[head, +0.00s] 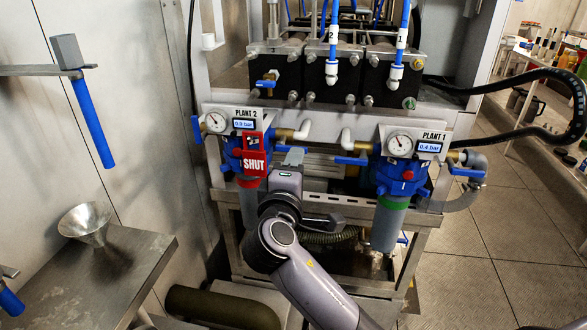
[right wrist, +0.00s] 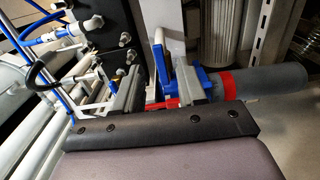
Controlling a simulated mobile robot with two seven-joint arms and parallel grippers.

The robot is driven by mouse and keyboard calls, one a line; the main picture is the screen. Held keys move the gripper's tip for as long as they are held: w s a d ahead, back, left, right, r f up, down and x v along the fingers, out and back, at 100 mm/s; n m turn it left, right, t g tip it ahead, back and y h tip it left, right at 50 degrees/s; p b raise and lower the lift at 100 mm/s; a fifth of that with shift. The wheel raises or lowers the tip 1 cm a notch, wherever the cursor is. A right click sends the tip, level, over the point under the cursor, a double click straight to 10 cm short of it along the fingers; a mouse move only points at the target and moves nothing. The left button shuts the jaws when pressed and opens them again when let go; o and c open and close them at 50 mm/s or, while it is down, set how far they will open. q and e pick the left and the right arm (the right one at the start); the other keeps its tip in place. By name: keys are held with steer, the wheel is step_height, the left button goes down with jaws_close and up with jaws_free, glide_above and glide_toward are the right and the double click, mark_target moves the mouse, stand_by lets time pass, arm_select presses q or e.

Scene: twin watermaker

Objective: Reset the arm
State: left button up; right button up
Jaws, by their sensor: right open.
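My right arm rises from the bottom of the head view. Its gripper (head: 292,157) is in front of the plant frame, just right of the Plant 2 filter. In the right wrist view the gripper (right wrist: 157,88) has its two fingers apart, with the blue Plant 2 filter head (right wrist: 205,85) and its red ring beyond them. Nothing is clearly held between the fingers. Whether a finger touches the filter head or its valve cannot be told. A red SHUT tag (head: 254,160) hangs on the Plant 2 filter. My left gripper is not in view.
The Plant 1 filter (head: 390,205) stands to the right, its gauge panel reading 0.4 bar. The Plant 2 panel (head: 243,124) reads 0.9 bar. A steel shelf (head: 125,275) with a funnel (head: 86,222) is at left. The floor (head: 480,260) at right is clear.

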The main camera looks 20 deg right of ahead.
steer(key=shift+s, duration=0.15)
stand_by(0.5)
steer(key=s+a+f+m+g+y+p, duration=0.1)
steer(key=s+f+y, duration=0.3)
steer(key=f, duration=0.6)
steer(key=s+a+f+g+y, duration=0.1)
steer(key=s+f+y, duration=0.25)
steer(key=f, duration=0.65)
steer(key=s+f+m+g+y, duration=0.1)
steer(key=s+f+m, duration=0.3)
steer(key=s, duration=0.5)
steer(key=s+f+m+g+y+p, duration=0.1)
steer(key=s+f+m+y, duration=0.2)
steer(key=s, duration=0.6)
step_height(320, 180, down, 3)
steer(key=shift+d+r+m, duration=0.2)
steer(key=shift+d+m, duration=0.2)
steer(key=shift+d, duration=0.05)
